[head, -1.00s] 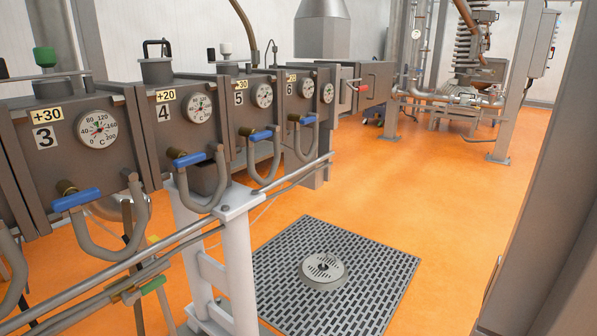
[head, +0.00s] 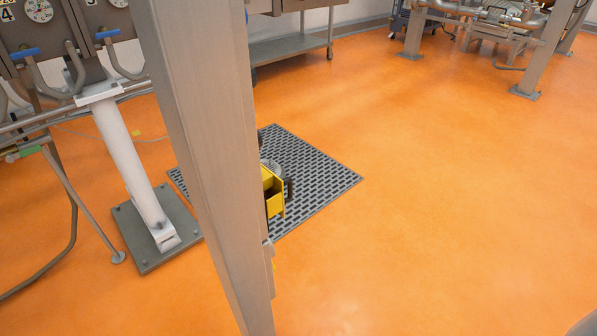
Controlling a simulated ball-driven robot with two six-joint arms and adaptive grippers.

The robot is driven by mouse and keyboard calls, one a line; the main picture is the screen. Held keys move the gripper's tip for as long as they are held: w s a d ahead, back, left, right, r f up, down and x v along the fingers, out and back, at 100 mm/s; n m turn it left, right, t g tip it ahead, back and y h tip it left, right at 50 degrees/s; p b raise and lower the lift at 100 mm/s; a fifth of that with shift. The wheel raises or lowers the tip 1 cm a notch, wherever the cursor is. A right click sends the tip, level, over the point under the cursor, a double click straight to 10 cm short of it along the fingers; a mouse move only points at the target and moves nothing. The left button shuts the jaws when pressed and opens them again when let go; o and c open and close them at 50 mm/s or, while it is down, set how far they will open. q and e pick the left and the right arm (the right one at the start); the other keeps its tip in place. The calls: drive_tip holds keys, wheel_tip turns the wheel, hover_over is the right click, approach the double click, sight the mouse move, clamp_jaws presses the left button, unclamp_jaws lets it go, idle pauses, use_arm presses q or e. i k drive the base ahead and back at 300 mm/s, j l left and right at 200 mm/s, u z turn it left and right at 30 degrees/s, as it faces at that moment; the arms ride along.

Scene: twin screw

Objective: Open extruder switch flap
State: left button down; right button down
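No switch flap can be made out in the head view. Part of the extruder (head: 84,32) shows at the upper left, with round dials, blue-handled valves and bent grey pipes. A large grey metal post (head: 205,150) stands close in front of me and hides part of the room behind it. A small yellow box (head: 273,190) shows just right of the post; I cannot tell what it is. Neither of my grippers is in view.
A slotted floor grate (head: 325,183) lies behind the post. A white support leg (head: 131,165) stands on a grey base plate at the left. A steel cart (head: 290,47) stands at the back. Orange floor (head: 440,200) is clear on the right.

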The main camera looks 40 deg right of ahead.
sight(275, 203)
drive_tip(key=l+u, duration=0.2)
drive_tip(key=l, duration=0.5)
drive_tip(key=l+u, duration=0.15)
drive_tip(key=l, duration=0.5)
drive_tip(key=k+l+u, duration=0.2)
drive_tip(key=l, duration=0.5)
drive_tip(key=i+l, duration=0.2)
drive_tip(key=i, duration=0.2)
